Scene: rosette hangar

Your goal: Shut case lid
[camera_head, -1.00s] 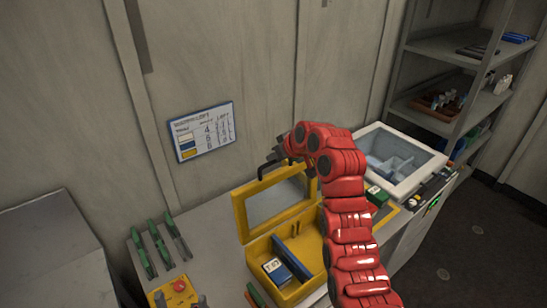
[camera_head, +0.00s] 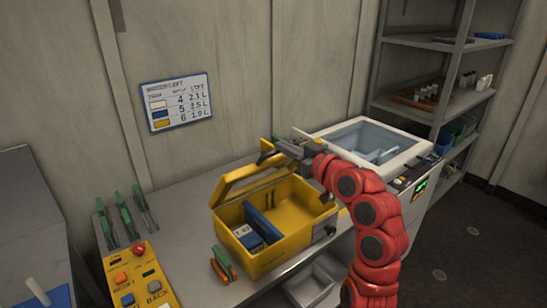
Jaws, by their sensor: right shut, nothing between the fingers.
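The yellow case (camera_head: 284,255) stands on the metal bench with its lid (camera_head: 247,180) tilted partly down over the back, still partly open. Inside it are a blue panel (camera_head: 264,224) and a blue and white box (camera_head: 245,236). My right gripper (camera_head: 266,154) is shut and empty at the top edge of the lid, near its right half; whether it touches the lid is hard to tell. My red right arm reaches in from the lower right and hides part of the bench. My left gripper is not in view.
A white-rimmed bin (camera_head: 411,152) stands right of the case. A yellow control box (camera_head: 140,278) with buttons and several green-handled tools (camera_head: 125,213) are at the left. Small green and orange items (camera_head: 222,264) lie before the case. A shelf rack (camera_head: 440,106) stands at the right.

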